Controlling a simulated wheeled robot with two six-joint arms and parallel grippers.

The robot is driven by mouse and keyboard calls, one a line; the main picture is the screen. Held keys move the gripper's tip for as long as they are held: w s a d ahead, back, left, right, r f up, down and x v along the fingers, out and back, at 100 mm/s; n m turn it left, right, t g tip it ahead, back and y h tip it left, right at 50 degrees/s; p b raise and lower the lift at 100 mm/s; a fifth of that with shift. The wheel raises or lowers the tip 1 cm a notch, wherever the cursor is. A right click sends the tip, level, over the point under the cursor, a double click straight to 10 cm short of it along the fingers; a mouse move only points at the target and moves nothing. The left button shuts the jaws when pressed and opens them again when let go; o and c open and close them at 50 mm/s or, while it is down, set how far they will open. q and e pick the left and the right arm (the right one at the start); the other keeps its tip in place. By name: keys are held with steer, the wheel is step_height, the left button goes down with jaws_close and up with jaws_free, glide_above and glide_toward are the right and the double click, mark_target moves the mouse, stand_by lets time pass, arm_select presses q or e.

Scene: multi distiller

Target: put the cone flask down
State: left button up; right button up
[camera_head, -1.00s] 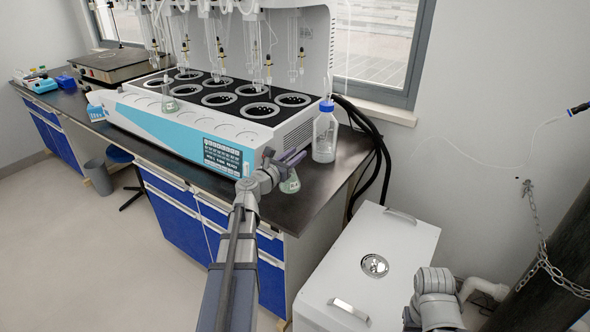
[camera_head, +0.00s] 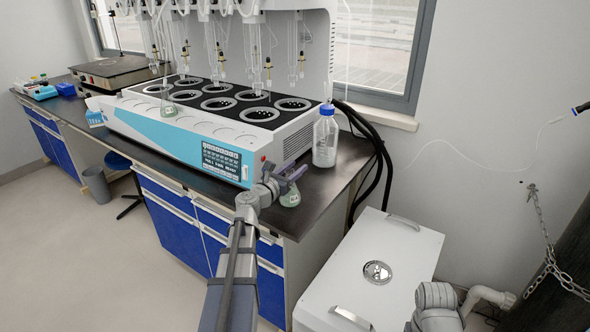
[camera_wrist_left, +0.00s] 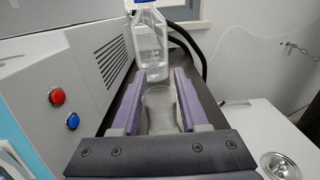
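The cone flask (camera_head: 290,199) is a small clear flask with pale green liquid at the bottom. It is upright, low over the black bench top near its front right corner. My left gripper (camera_head: 288,175) is around its upper part. In the left wrist view the flask (camera_wrist_left: 160,110) stands between the two purple fingers (camera_wrist_left: 160,100), which appear to touch it on both sides. I cannot tell whether its base touches the bench. My right gripper is not in view.
A blue-capped clear bottle (camera_head: 325,137) stands just behind the flask. The white and blue distiller (camera_head: 200,135) is to the left, with another flask (camera_head: 168,104) on it. Black hoses (camera_head: 382,170) run behind. Bare bench (camera_head: 335,187) lies to the right, above a white cabinet (camera_head: 395,235).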

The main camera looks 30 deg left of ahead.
arm_select(q)
steer(key=shift+o, duration=1.3)
steer(key=shift+r, duration=0.1)
steer(key=shift+s+r, duration=0.1)
steer(key=shift+r, duration=0.05)
steer(key=s, duration=1.1)
steer(key=shift+s+a, duration=0.4)
steer(key=shift+a, duration=0.05)
